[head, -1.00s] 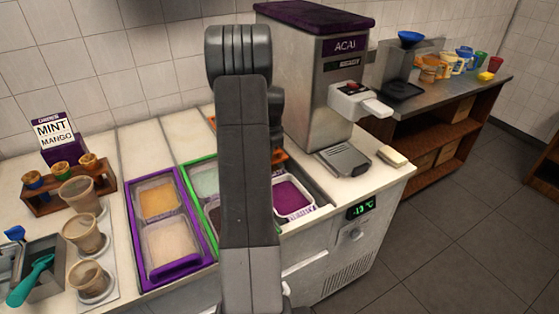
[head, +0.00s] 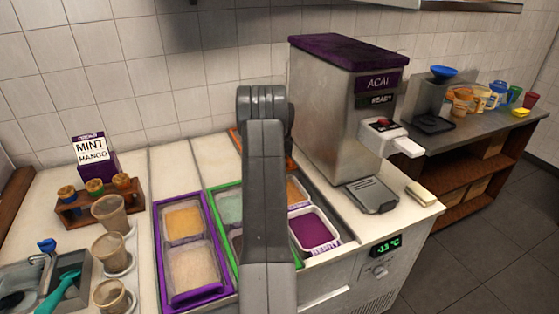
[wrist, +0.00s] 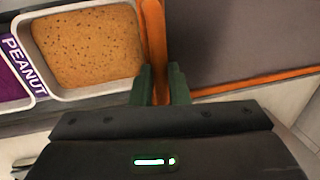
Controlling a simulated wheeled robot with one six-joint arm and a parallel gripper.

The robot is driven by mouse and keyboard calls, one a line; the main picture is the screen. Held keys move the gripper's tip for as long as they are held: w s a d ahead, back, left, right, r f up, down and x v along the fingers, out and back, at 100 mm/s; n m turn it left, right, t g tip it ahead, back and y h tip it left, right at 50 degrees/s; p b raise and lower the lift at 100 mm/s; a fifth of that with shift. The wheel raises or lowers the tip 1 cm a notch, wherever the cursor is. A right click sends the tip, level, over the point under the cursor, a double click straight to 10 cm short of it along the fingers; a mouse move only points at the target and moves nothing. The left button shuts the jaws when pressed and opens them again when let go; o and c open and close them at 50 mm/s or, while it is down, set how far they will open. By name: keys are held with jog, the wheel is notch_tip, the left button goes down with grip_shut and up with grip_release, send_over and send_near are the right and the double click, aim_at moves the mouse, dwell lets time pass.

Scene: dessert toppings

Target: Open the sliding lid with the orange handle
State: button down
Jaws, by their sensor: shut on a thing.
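The orange handle (wrist: 153,30) runs as a bar down the upper middle of the wrist view. My gripper (wrist: 160,82) is shut on it, with one dark green finger on each side. The dark grey-brown sliding lid (wrist: 240,45) lies to the right of the handle, with an orange edge along its lower side. To the left, the peanut tub (wrist: 88,45) is uncovered and shows a tan, speckled filling. In the head view my arm hides the gripper and most of the lid; a bit of orange (head: 290,163) shows beside the arm.
A purple-filled tub (head: 313,230) sits in front of the peanut tub (head: 297,190). A purple-framed pair of tubs (head: 158,255) and a green-framed section (head: 213,210) lie left of my arm. The acai machine (head: 335,100) stands close on the right. Cups (head: 108,212) stand at the left.

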jog(key=c, duration=1.4)
grip_release()
jog(key=s+r, duration=0.1)
jog(key=r, duration=0.3)
jog(key=r+b, duration=0.1)
jog(key=r, duration=0.4)
jog(key=s+d+r+b, duration=0.1)
jog(key=r, duration=0.3)
jog(key=shift+s+r, duration=0.3)
jog(key=shift+f, duration=0.1)
jog(key=f, duration=0.4)
jog(key=w+f+p, duration=0.1)
jog(key=f, duration=0.4)
jog(key=w+a+f+p, duration=0.1)
jog(key=f, duration=0.3)
jog(key=shift+w+f, duration=0.25)
jog(key=shift+r, duration=0.1)
